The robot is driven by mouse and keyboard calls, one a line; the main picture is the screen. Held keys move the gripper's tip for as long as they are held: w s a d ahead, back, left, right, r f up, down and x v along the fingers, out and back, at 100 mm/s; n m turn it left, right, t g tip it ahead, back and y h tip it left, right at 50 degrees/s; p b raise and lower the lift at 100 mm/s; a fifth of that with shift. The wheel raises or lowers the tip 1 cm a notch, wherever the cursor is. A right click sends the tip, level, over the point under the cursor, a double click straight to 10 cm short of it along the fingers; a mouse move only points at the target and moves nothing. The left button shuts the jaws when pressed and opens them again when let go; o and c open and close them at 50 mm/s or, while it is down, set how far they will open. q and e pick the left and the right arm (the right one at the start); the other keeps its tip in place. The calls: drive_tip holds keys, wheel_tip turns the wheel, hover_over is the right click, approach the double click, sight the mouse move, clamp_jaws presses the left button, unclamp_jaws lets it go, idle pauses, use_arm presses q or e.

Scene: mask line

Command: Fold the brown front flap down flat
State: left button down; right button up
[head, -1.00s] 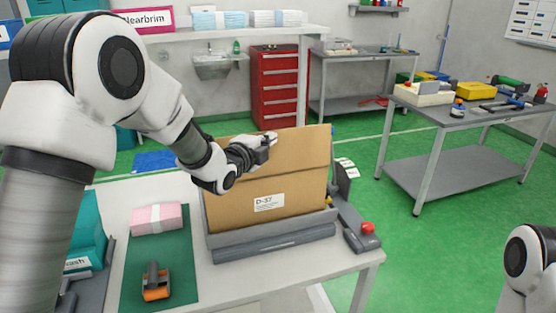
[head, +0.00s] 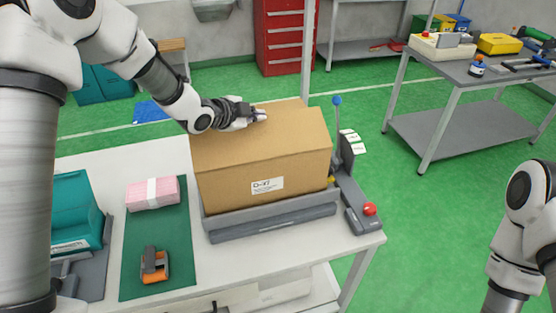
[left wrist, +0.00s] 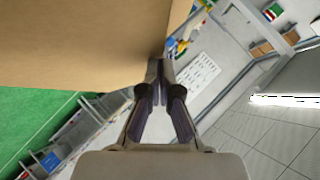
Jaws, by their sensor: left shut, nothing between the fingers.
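The brown cardboard box (head: 225,182) stands in a grey cradle (head: 275,222) on the white table, its white label facing me. Its brown front flap (head: 285,128) now lies about level across the top; whether it is fully flat I cannot tell. My left gripper (head: 262,116) is shut and empty, at the top of the box over the flap's far part. In the left wrist view its closed fingertips (left wrist: 158,68) are beside the edge of a brown cardboard surface (left wrist: 75,45); I cannot tell if they touch. My right gripper is out of view.
A lever with a blue knob (head: 337,101) and a red button (head: 370,209) are right of the box. A pink pack (head: 153,195) and an orange tape dispenser (head: 154,266) lie on a green mat to the left, beside a teal box (head: 75,205).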

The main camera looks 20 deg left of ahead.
use_arm(q)
drive_tip(key=shift+w+a+f+b, duration=0.15)
drive_tip(key=shift+f+b, duration=0.15)
drive_tip(key=shift+f, duration=0.1)
drive_tip(key=shift+w+a+f+b, duration=0.15)
drive_tip(key=shift+f+b, duration=0.1)
drive_tip(key=shift+f, duration=0.15)
drive_tip(key=shift+w+a+f+b, duration=0.15)
drive_tip(key=shift+w+f+b, duration=0.15)
drive_tip(key=shift+f+b, duration=0.15)
drive_tip(key=shift+w+a+f+b, duration=0.15)
drive_tip(key=shift+w+f+b, duration=0.15)
drive_tip(key=shift+f, duration=0.2)
